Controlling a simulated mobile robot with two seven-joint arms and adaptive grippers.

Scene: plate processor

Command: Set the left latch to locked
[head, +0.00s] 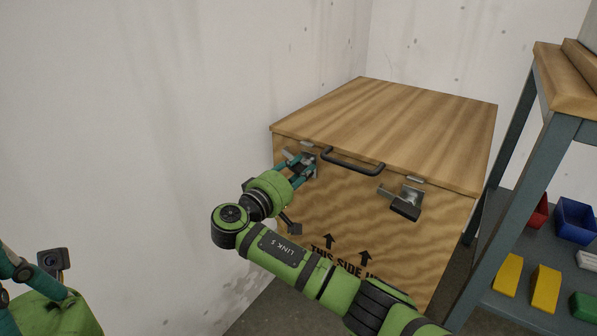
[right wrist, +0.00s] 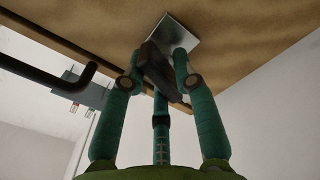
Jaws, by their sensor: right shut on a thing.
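The wooden crate (head: 375,205) stands in the corner with its lid shut. The left latch (head: 311,158) is at the upper left of its front, mostly hidden by my right gripper (head: 304,168). In the right wrist view the latch shows a metal plate (right wrist: 178,32) and a dark handle (right wrist: 156,66). My right gripper (right wrist: 158,68) is shut on that handle, fingers on both sides. The latch's exact angle is hard to tell. My left gripper (head: 14,268) shows only partly at the lower left edge, away from the crate.
A black bar handle (head: 353,163) is on the crate's front, right of the left latch. The right latch (head: 405,202) is farther right. A shelf rack (head: 508,195) with coloured bins and blocks stands at the right. A bare wall is close on the left.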

